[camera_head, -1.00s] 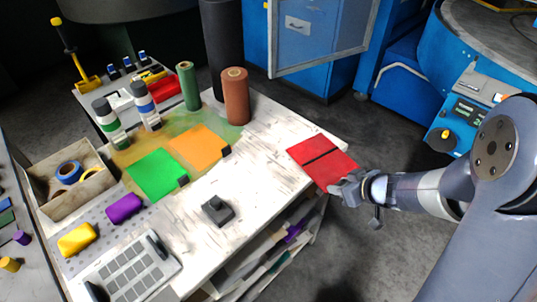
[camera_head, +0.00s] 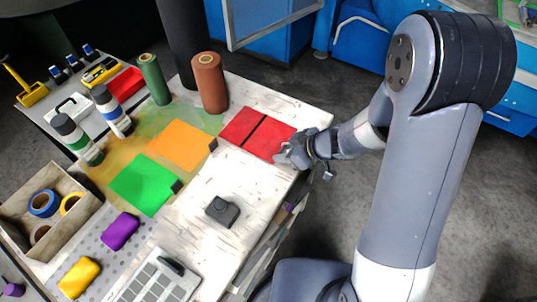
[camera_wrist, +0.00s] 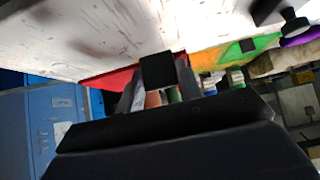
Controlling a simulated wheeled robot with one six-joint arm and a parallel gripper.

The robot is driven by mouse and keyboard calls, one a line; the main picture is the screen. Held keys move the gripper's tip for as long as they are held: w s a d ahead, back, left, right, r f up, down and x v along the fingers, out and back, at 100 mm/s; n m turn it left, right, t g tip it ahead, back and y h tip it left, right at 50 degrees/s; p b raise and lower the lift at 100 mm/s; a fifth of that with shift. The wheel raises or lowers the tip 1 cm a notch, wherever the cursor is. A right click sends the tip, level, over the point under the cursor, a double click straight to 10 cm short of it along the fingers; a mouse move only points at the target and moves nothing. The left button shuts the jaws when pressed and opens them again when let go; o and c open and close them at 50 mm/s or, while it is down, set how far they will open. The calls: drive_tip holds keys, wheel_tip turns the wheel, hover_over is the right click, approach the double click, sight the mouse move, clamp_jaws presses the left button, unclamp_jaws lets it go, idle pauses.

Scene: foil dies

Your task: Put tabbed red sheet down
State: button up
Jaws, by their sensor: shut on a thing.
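The red sheet (camera_head: 272,139) with a dark stripe across it is at the right part of the white table, just right of the orange sheet (camera_head: 183,145). My gripper (camera_head: 288,154) is shut on its right edge. In the wrist view the red sheet (camera_wrist: 105,80) shows behind a black block (camera_wrist: 158,70), perhaps its tab, between the fingers. I cannot tell whether the sheet touches the table.
The white table (camera_head: 245,185) has free room around a small black device (camera_head: 222,210). A brown roll (camera_head: 210,85) and a green roll (camera_head: 154,80) stand behind the sheets.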

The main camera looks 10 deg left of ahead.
wheel_tip(320, 180, down, 8)
drive_tip(key=shift+r+b, duration=0.25)
drive_tip(key=shift+b, duration=0.5)
drive_tip(key=shift+f, duration=0.1)
drive_tip(key=o, duration=1.1)
drive_tip(key=shift+d+r, duration=0.15)
drive_tip(key=shift+r, duration=0.1)
drive_tip(key=p+v, duration=0.2)
drive_tip(key=v, duration=0.9)
drive_tip(key=shift+s+d+r, duration=0.1)
drive_tip(key=shift+d+r, duration=0.1)
drive_tip(key=shift+r, duration=0.05)
